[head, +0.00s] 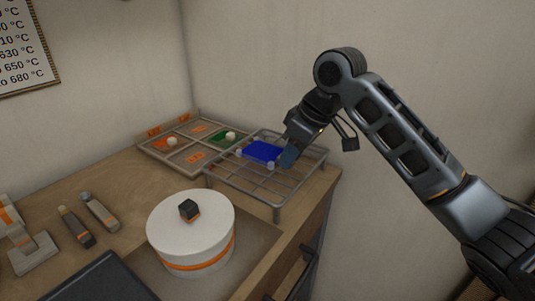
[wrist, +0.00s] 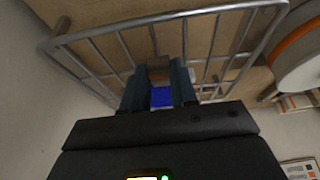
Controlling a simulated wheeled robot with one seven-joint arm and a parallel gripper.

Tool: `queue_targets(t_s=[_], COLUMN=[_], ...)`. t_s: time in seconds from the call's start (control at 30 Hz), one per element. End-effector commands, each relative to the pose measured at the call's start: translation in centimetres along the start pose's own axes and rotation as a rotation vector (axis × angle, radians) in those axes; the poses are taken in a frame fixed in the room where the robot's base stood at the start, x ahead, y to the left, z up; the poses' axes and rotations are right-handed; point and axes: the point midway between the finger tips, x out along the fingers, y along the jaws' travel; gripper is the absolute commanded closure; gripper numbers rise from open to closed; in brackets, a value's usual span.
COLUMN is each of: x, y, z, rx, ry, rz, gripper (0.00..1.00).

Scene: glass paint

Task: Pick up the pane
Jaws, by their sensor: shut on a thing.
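The blue pane (head: 262,151) is at the wire rack (head: 225,181), near its back left part, with small white bits at its near edge. My gripper (head: 285,158) comes down from the upper right and is shut on the pane's right side. In the wrist view, the blue pane (wrist: 161,97) shows between the two dark fingers of my gripper (wrist: 158,75), with the rack bars (wrist: 125,48) behind. The fingers hide part of the pane. I cannot tell whether the pane rests on the bars or is just above them.
A divided tray (head: 168,158) with orange and green pieces stands behind the rack, left. A white lidded round pot (head: 190,240) with an orange band stands in front. Two small tools (head: 99,211) and a grey stand (head: 32,255) lie left. The wall is close behind.

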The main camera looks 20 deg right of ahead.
Motion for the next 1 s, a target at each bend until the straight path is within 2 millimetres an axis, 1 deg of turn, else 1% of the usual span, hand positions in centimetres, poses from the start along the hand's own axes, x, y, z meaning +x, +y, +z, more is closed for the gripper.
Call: queue_targets(t_s=[0.03,0.1,0.37,0.57,0.67,0.73,0.77,0.8,1.0], x=[0.0,0.0,-0.1,-1.1,-2.4,-3.7,-4.2,-4.9,-9.0], y=[0.0,0.0,0.0,0.0,0.0,0.0,0.1,0.7,2.5], z=[0.0,0.0,-0.1,-0.5,-1.1,-1.7,-1.6,-0.8,2.0], rx=[0.0,0.0,0.0,-0.002,-0.002,-0.002,-0.001,0.003,0.003], ry=[0.0,0.0,0.001,0.001,0.003,0.004,0.003,0.004,0.004], rz=[0.0,0.0,0.001,0.001,0.001,0.002,0.002,0.002,0.002], gripper=[0.95,1.0,1.0,1.0,1.0,1.0,1.0,1.0,1.0])
